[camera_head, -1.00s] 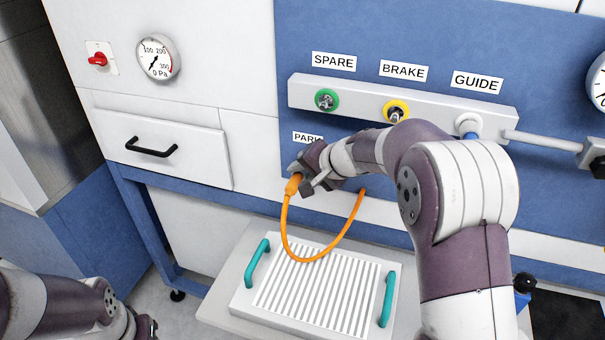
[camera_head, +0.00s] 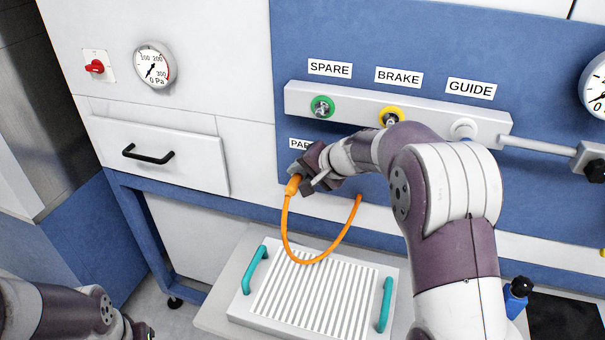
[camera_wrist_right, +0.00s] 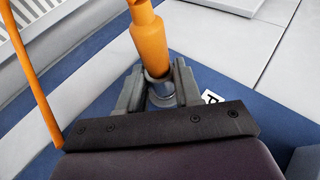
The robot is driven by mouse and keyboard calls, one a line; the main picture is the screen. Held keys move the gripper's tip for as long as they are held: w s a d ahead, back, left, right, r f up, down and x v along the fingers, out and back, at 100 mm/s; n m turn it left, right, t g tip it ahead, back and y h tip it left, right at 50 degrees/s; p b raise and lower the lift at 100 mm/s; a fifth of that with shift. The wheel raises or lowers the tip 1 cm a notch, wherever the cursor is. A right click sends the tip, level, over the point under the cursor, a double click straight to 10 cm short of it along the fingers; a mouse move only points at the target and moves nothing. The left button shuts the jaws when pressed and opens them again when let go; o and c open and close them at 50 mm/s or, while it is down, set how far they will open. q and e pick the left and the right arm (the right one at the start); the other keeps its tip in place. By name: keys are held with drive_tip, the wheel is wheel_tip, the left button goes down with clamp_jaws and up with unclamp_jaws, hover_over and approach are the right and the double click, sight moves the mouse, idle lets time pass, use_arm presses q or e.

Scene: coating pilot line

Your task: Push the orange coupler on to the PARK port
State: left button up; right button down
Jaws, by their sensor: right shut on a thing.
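The orange coupler (camera_head: 293,185) is at the end of an orange hose (camera_head: 309,262) that hangs in a loop below it. My right gripper (camera_head: 300,172) is shut on the coupler, in front of the blue panel just below the PARK label (camera_head: 299,144). In the right wrist view the orange coupler (camera_wrist_right: 151,45) stands between the two grey fingers, with a metal collar at its end. The PARK port is hidden behind the gripper, so I cannot tell whether the coupler touches it. My left gripper (camera_head: 150,333) is barely in view at the bottom edge; its fingers do not show clearly.
Above is a grey rail (camera_head: 440,118) with a green SPARE port (camera_head: 322,107), a yellow BRAKE port (camera_head: 391,117) and a white GUIDE port (camera_head: 464,130). A striped plate with teal handles (camera_head: 386,304) lies below. A drawer (camera_head: 200,160) and a gauge (camera_head: 154,65) are left.

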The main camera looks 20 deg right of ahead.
drive_tip(key=shift+w+r, duration=0.1)
drive_tip(key=c, duration=0.7)
unclamp_jaws()
drive_tip(key=shift+d, duration=0.1)
drive_tip(key=b+v, duration=0.1)
drive_tip(key=v, duration=1.1)
drive_tip(key=shift+d, duration=0.15)
drive_tip(key=shift+r, duration=0.1)
